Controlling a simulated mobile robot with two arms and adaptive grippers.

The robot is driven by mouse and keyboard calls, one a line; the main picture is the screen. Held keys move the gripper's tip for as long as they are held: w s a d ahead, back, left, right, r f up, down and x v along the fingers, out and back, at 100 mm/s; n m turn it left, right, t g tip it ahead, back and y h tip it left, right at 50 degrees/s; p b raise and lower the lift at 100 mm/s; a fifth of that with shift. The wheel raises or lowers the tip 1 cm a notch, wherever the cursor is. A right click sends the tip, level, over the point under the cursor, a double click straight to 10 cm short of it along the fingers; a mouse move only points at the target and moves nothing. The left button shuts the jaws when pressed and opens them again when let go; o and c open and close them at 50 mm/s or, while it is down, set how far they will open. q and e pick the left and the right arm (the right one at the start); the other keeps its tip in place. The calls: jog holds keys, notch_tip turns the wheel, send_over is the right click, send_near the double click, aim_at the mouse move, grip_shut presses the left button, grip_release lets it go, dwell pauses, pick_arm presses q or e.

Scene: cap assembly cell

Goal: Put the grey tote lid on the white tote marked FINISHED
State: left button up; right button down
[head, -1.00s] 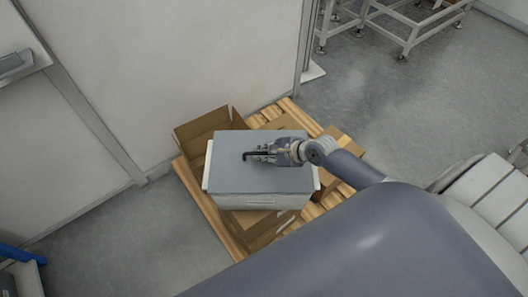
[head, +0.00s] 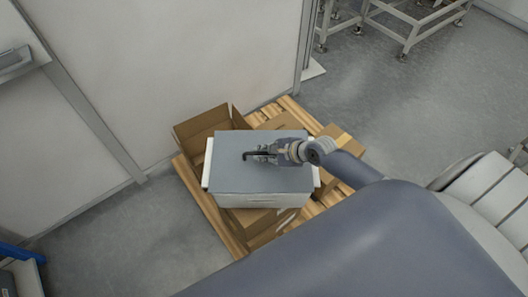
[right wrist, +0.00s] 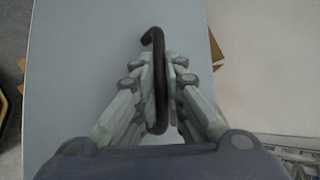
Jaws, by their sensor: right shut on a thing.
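The grey tote lid (head: 235,176) lies over the top of the white tote (head: 262,201) in the head view. The tote's pale front wall and side edges show around the lid; no FINISHED marking can be read. My right gripper (head: 262,155) is above the lid and shut on its dark handle. In the right wrist view the fingers (right wrist: 160,85) pinch the dark handle (right wrist: 158,60), with the grey lid (right wrist: 80,70) behind them. Whether the lid is fully seated on the rim I cannot tell. My left gripper is not in view.
The tote stands among open cardboard boxes (head: 200,123) on a wooden pallet (head: 228,236). A white wall (head: 170,60) is close behind and to the left. Grey floor (head: 400,110) is free to the right. A metal frame stand (head: 400,30) is at the back right.

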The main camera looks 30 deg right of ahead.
jog(key=c, duration=1.6)
grip_release()
jog(key=shift+s, duration=0.1)
jog(key=v, duration=1.2)
jog(key=shift+a, duration=0.1)
